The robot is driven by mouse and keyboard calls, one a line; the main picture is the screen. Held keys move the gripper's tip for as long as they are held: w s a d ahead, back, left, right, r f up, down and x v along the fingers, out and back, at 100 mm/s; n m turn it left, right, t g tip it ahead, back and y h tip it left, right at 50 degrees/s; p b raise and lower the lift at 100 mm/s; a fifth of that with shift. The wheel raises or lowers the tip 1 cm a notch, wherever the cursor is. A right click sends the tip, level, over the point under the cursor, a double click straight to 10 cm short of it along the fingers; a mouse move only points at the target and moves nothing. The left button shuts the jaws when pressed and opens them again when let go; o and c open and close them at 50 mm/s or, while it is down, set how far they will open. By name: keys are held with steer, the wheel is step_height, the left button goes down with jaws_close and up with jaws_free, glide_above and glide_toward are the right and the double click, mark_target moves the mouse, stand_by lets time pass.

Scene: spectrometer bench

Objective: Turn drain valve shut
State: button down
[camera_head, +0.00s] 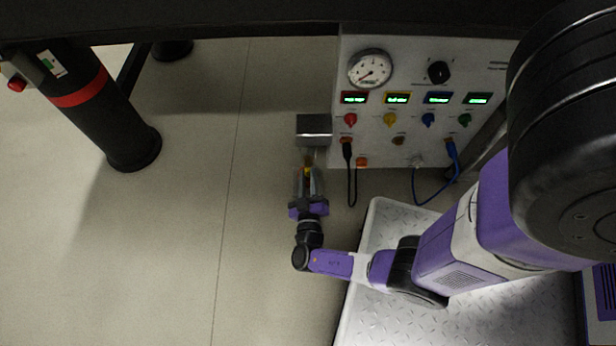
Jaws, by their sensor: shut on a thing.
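My gripper (309,180) is at the end of my purple arm, left of the control panel, with its fingers pointing up in the picture. Its fingers are shut on a small yellow piece (308,170), which looks like the drain valve's handle. The fingers hide most of this piece, so its turn angle cannot be told. Just above the fingertips is a grey metal box (314,125) with a short stub under it. The stub seems to lead down to the yellow piece.
The white panel (378,152) holds a round gauge (370,69), a black knob (439,71), several lit displays and coloured knobs. A black cable (351,180) hangs close to the right of my gripper, and a blue cable (453,165) farther right. A black leg (120,140) stands left; floor between is clear.

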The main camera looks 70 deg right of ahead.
steer(key=shift+n, duration=0.3)
steer(key=c, duration=1.2)
jaws_free()
